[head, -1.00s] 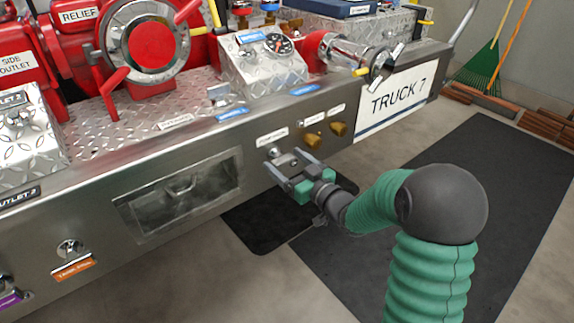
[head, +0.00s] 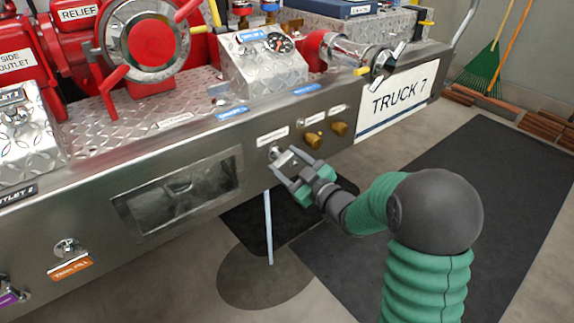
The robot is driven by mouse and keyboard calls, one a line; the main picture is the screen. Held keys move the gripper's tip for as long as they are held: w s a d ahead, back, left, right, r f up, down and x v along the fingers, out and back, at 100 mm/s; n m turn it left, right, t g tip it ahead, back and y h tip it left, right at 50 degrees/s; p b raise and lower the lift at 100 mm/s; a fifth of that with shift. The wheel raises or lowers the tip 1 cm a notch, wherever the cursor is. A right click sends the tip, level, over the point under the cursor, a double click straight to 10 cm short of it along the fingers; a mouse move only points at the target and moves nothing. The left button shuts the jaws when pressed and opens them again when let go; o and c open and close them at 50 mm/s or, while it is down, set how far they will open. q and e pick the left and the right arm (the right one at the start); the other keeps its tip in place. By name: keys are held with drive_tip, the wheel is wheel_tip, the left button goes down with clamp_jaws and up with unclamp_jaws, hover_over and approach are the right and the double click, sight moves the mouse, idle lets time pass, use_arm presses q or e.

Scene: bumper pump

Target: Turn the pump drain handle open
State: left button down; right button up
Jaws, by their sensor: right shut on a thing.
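The pump drain handle (head: 276,154) is a small metal handle on the bumper's front face, under a white label too small to read. My right gripper (head: 286,168) is at the handle, shut on it with its grey fingers on either side. The fingers hide part of the handle. A thin pale stream of water (head: 269,228) falls from below the handle to the floor. A dark wet patch (head: 262,285) lies under it. My left gripper is not in view.
Two brass knobs (head: 314,140) sit just right of the handle. A recessed window (head: 178,194) and a tank fill knob (head: 67,247) are to the left. The TRUCK 7 sign (head: 398,100) is at right. Dark mats (head: 440,215) cover the floor.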

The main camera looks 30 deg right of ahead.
drive_tip(key=shift+f, duration=0.1)
drive_tip(key=o, duration=1.4)
drive_tip(key=shift+c, duration=0.2)
drive_tip(key=shift+s, duration=0.1)
drive_tip(key=s+d+p, duration=0.1)
drive_tip(key=s+p, duration=1.3)
drive_tip(key=s, duration=0.2)
drive_tip(key=shift+s+d, duration=0.2)
drive_tip(key=shift+s, duration=0.1)
